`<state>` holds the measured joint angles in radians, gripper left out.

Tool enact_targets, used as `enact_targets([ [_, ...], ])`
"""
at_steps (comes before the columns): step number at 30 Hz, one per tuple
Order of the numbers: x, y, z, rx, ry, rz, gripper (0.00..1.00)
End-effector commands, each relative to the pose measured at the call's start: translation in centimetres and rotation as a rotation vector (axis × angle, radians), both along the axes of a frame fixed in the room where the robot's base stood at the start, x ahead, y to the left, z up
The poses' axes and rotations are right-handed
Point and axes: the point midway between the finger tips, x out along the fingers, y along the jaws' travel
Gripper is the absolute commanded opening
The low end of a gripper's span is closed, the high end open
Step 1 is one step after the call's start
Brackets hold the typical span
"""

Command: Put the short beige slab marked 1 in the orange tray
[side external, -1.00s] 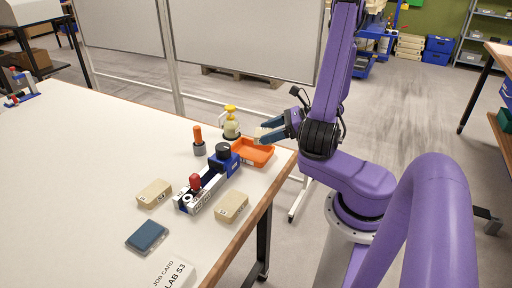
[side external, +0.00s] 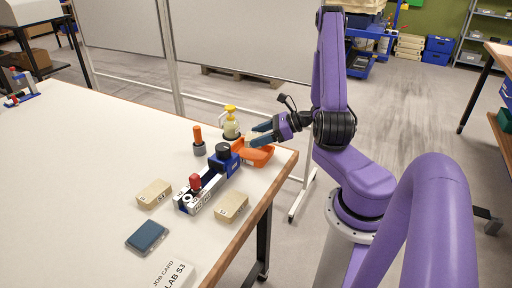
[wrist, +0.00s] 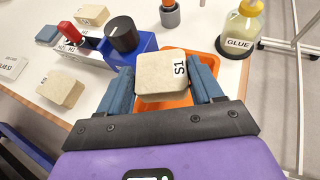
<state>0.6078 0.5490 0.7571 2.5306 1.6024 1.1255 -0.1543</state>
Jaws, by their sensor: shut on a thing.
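The short beige slab marked S1 (wrist: 160,78) is held between the two blue fingers of my gripper (wrist: 163,88) in the wrist view. The orange tray (wrist: 205,64) shows behind and below the slab, partly hidden by it and the fingers. In the side view my gripper (side external: 262,135) is over the tray (side external: 257,156), near its back edge. The slab is mostly hidden there by the fingers. I cannot tell whether it touches the tray floor.
A blue-and-white fixture with a black knob (side external: 222,150) and red handle stands left of the tray. A glue bottle (side external: 231,124) and an orange-handled tool (side external: 198,140) stand behind. Two other beige slabs (side external: 154,194) (side external: 231,207) and a dark blue pad (side external: 147,235) lie nearer the front.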

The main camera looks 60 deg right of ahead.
Motion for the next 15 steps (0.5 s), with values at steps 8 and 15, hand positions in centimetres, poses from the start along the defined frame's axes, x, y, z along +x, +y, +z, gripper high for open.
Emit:
enact_targets([
  [8, 0.8, -0.4, -1.3, -0.002, 0.001, 0.002, 0.28],
  [15, 1.7, -0.9, -2.6, -0.002, 0.001, 0.001, 0.28],
])
